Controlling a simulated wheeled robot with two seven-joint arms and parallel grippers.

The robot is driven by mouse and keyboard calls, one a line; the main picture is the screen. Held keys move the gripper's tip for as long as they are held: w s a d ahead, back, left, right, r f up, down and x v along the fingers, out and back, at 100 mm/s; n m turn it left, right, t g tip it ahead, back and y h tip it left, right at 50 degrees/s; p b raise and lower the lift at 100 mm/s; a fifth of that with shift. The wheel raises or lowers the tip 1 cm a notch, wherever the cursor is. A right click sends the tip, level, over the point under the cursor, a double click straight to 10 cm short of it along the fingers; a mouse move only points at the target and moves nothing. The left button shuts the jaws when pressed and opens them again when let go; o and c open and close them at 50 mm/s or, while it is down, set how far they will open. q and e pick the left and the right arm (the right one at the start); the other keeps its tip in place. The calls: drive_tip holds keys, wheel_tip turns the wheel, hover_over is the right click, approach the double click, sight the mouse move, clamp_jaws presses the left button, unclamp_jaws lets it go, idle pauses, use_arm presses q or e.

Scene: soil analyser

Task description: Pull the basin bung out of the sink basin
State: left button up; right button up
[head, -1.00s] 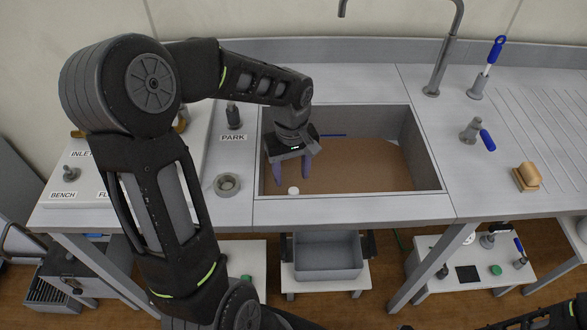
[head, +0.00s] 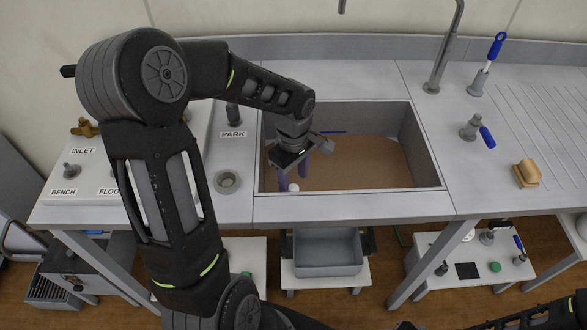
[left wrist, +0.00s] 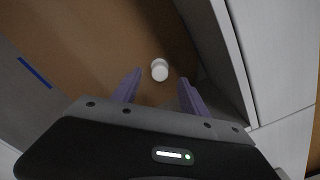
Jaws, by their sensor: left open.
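The basin bung shows as a small white round knob (head: 293,187) in the brown water near the front left of the sink basin (head: 427,150). In the left wrist view the white bung (left wrist: 159,70) stands ahead of the fingertips, roughly between their lines. Only its white upper part shows clearly. My left gripper (head: 292,180) points down into the basin, its purple fingers apart and empty. In the left wrist view the left gripper (left wrist: 159,84) is open, and the bung looks apart from both fingers. My right gripper cannot be made out.
The basin's front rim (head: 350,190) and walls lie close to the left gripper. A tall tap (head: 440,60) stands behind at the right. A round grey socket (head: 227,181) sits left of the basin. A blue mark (left wrist: 34,73) shows on the basin wall. The basin's right half is clear.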

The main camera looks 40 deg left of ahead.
sight(294, 187)
use_arm(q)
drive_tip(key=shift+f, duration=2.35)
clamp_jaws()
drive_tip(key=c, duration=0.7)
unclamp_jaws()
clamp_jaws()
drive_tip(key=shift+r+p, duration=0.3)
drive_tip(key=shift+r, duration=0.35)
